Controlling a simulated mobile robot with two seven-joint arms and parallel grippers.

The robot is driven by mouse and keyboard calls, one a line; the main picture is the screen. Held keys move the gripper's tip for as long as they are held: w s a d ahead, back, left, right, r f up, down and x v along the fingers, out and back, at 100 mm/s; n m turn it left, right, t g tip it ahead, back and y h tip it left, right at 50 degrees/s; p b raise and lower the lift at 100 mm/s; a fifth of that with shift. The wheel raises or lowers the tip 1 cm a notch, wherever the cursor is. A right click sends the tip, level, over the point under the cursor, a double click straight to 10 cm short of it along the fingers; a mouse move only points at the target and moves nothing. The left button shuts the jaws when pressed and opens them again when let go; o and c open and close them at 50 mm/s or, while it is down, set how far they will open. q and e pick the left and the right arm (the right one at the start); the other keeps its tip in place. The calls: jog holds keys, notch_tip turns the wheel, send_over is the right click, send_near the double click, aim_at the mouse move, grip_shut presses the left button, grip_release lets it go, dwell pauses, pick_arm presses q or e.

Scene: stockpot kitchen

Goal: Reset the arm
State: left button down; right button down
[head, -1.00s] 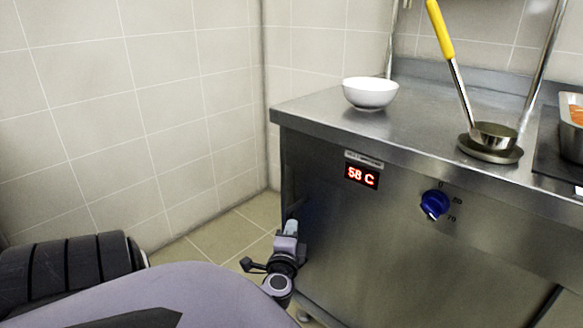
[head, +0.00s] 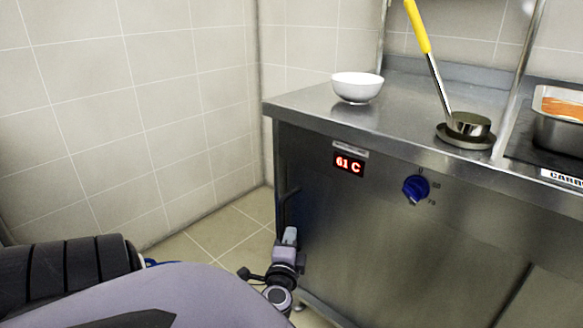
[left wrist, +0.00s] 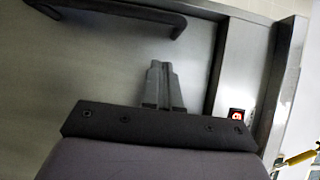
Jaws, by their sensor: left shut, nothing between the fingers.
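My left gripper (head: 290,237) hangs low in front of the left end of the steel counter in the head view, pointing up and away. In the left wrist view its two grey fingers (left wrist: 162,85) are together with nothing between them. They point towards a dark bar handle (left wrist: 130,12) on a steel panel; I cannot tell how close they are. My left arm's large link (head: 170,295) fills the bottom left of the head view. My right gripper is not in view.
The steel counter (head: 330,110) carries a white bowl (head: 357,88), a yellow-handled ladle (head: 418,30) and a tray of orange food (head: 562,125). Its front has a red display (head: 349,164) reading 61 C and a blue knob (head: 416,189). Tiled floor (head: 225,232) is clear left of it.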

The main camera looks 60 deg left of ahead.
pick_arm(q)
jog(key=v, duration=0.5)
jog(key=shift+s+d, duration=0.15)
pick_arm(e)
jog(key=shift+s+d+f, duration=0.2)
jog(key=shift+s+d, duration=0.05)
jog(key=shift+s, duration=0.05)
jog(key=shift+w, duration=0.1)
